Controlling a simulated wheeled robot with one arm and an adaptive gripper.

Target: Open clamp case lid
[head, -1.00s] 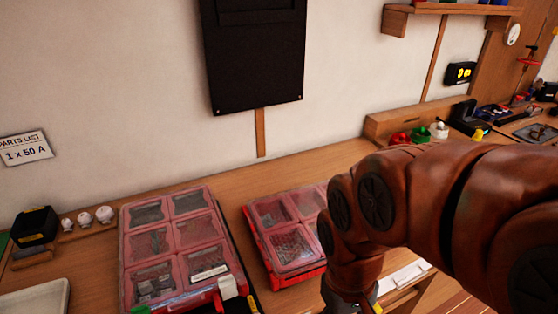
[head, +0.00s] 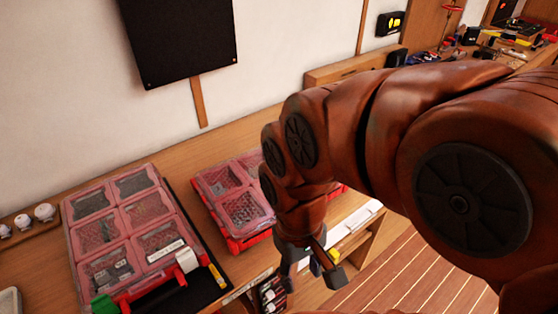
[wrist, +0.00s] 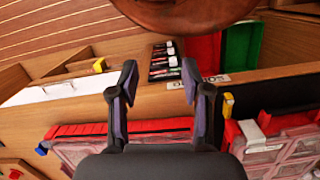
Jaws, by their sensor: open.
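Two red cases with clear, gridded lids lie on the workbench, both shut. The larger left case (head: 128,222) has a label too small to read, a white latch (head: 187,260) and a green latch (head: 104,304) at its front. The smaller case (head: 226,190) is partly hidden behind my arm. I cannot tell by label which is the clamp case. My gripper (head: 312,270) is open and empty, pointing down in front of the bench edge, right of both cases. In the wrist view my open gripper (wrist: 159,75) has the smaller case (wrist: 85,150) behind it and the larger case (wrist: 285,145) to the right.
A black mat (head: 212,284) lies under the larger case. White knobs (head: 23,220) sit on a strip at the left. Below the bench edge is a rack of small dark items (head: 272,294). A black board (head: 182,38) hangs on the wall. Wooden floor is clear at lower right.

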